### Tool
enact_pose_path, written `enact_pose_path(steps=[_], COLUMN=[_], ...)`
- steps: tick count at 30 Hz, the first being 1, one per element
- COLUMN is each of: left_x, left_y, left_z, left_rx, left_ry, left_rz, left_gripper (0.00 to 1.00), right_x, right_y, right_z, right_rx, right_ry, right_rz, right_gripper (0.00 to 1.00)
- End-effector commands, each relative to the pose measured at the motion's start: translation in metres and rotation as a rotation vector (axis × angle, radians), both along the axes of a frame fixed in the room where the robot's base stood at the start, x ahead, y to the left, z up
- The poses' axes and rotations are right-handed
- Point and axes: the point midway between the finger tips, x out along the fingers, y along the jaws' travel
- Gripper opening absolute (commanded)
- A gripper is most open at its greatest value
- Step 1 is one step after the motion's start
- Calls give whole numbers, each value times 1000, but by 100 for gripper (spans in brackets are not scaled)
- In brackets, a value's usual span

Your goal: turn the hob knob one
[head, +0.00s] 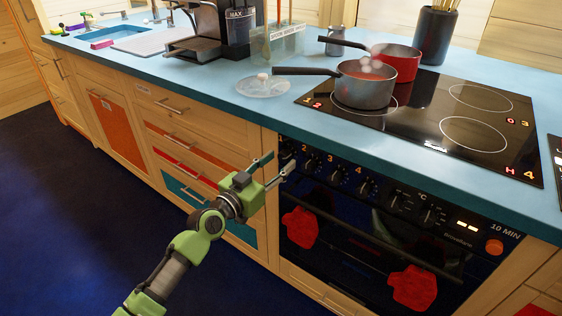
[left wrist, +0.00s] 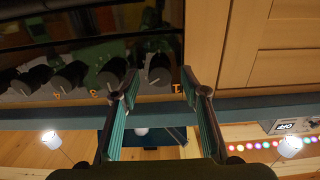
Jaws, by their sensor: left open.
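Hob knob one is a dark round knob (left wrist: 158,70) with a white pointer line, at the end of the row on the black oven front, by an orange figure 1. In the left wrist view, which is upside down, it lies between my fingertips. In the head view it is mostly hidden behind my left gripper (head: 279,162), at the left end of the panel. My left gripper (left wrist: 160,84) is open, fingers pointing at the panel, one either side of the knob in the picture. I cannot tell whether they touch it. My right gripper is out of view.
More knobs (head: 337,176) follow to the right. Below hangs an oven handle with red mitts (head: 299,227). Above, a grey saucepan (head: 365,90) and a red pan (head: 404,64) stand on the black hob (head: 425,122). The blue floor (head: 60,200) is clear.

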Motion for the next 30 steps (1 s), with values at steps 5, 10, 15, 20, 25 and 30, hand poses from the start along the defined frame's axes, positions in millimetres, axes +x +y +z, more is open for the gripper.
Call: enact_pose_path(steps=[5,10,15,20,25,30], left_x=[13,15,15,15,15,15], left_y=[-9,-12,-11,-11,-11,-11], left_z=[-1,0,0,0,0,0], left_rx=[1,0,0,0,-1,-19], left_ry=[-1,0,0,0,1,14], left_rz=[0,0,0,0,0,0], left_gripper=[41,41,41,3,3,3], right_x=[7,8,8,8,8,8], right_y=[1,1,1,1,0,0], right_z=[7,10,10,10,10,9], right_rx=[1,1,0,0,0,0], right_ry=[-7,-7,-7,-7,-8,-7], right_rz=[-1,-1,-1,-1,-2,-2], right_gripper=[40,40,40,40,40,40])
